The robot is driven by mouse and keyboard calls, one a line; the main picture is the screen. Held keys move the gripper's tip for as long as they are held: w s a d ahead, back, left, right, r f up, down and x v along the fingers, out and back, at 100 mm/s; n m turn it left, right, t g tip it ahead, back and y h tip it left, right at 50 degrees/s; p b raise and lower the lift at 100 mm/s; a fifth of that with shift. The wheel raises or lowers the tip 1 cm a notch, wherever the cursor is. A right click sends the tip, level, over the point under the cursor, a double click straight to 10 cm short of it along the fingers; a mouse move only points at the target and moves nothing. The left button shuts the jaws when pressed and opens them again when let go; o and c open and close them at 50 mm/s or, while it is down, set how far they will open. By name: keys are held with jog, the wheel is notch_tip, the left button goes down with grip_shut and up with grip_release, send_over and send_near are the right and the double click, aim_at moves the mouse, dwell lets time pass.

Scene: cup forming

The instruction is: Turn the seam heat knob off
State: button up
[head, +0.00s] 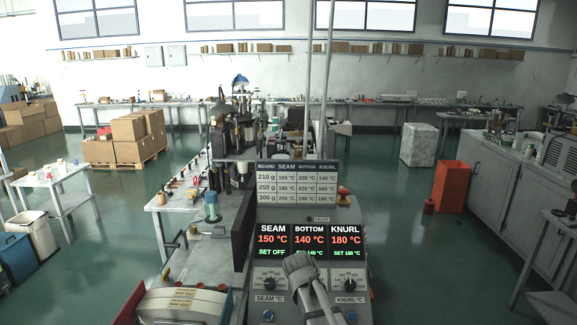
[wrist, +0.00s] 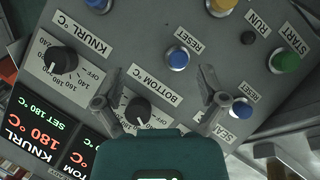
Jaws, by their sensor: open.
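The seam heat knob (head: 268,281) is a dark round knob on a white dial at the panel's lower left in the head view. Its pointer is too small to read. The seam display (head: 272,240) reads 150 °C in red and SET OFF in green. In the wrist view the seam knob is out of sight; part of the seam label (wrist: 222,132) shows beside the right finger. My gripper (wrist: 158,85) is open and empty over the panel, its fingers either side of the bottom label. The bottom knob (wrist: 138,110) is near the left finger.
The knurl knob (wrist: 62,60) is at upper left in the wrist view. My arm covers the bottom knob in the head view.

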jog(key=s+d+r+m+g+y+p, duration=0.1)
jog(key=s+d+r+m+p, duration=0.1)
jog(key=s, duration=0.5)
jog(key=s+d+r+m+y+p, duration=0.2)
jog(key=s+d+m, duration=0.2)
jog(key=s+d, duration=0.2)
jog(key=shift+s+d+r+g+y, duration=0.15)
jog(key=shift+s+d+g+y, duration=0.2)
jog(key=shift+s, duration=0.55)
notch_tip(320, 180, down, 5)
jog(key=b, duration=0.4)
dwell(1.3)
